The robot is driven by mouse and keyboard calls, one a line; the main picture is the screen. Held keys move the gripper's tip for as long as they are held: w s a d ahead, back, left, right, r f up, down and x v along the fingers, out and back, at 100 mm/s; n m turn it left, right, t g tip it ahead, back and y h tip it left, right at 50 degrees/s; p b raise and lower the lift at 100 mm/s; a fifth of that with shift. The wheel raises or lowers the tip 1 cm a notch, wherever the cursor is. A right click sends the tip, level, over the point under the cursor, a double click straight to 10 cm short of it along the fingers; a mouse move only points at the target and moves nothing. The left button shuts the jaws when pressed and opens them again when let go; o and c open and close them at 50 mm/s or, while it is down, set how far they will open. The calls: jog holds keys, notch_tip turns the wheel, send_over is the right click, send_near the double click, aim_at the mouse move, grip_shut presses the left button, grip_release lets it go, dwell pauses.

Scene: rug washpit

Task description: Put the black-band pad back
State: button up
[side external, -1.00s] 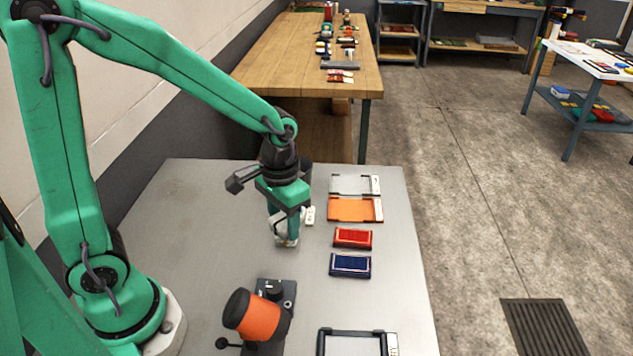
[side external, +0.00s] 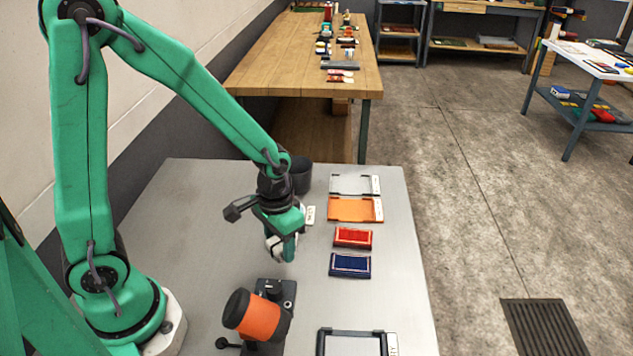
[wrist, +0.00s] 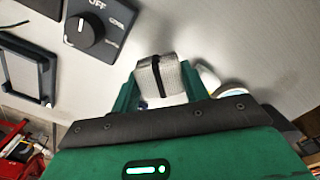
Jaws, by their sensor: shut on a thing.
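My gripper (side external: 283,246) is shut on the black-band pad. In the wrist view, my gripper (wrist: 158,85) holds this pale grey pad (wrist: 145,82), which has a dark band across it, between green fingers. In the side view the pad is mostly hidden behind the fingers, with only a pale bit showing. The gripper is over the metal table, left of the blue pad (side external: 350,265). An empty black frame tray (side external: 352,333) lies at the table's near edge; it also shows in the wrist view (wrist: 47,75).
A red pad (side external: 352,237), an empty orange tray (side external: 350,209) and an empty grey tray (side external: 349,184) lie farther back. A dial box (side external: 280,288) stands near an orange-and-black device (side external: 257,315). A dark cup (side external: 300,176) stands behind my gripper.

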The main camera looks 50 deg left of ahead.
aim_at(282, 267)
jog(key=shift+f, duration=0.15)
jog(key=shift+f, duration=1.95)
jog(key=shift+f, duration=0.1)
jog(key=o, duration=0.9)
jog(key=shift+c, duration=0.2)
notch_tip(282, 267, up, 11)
jog(key=shift+r, duration=0.6)
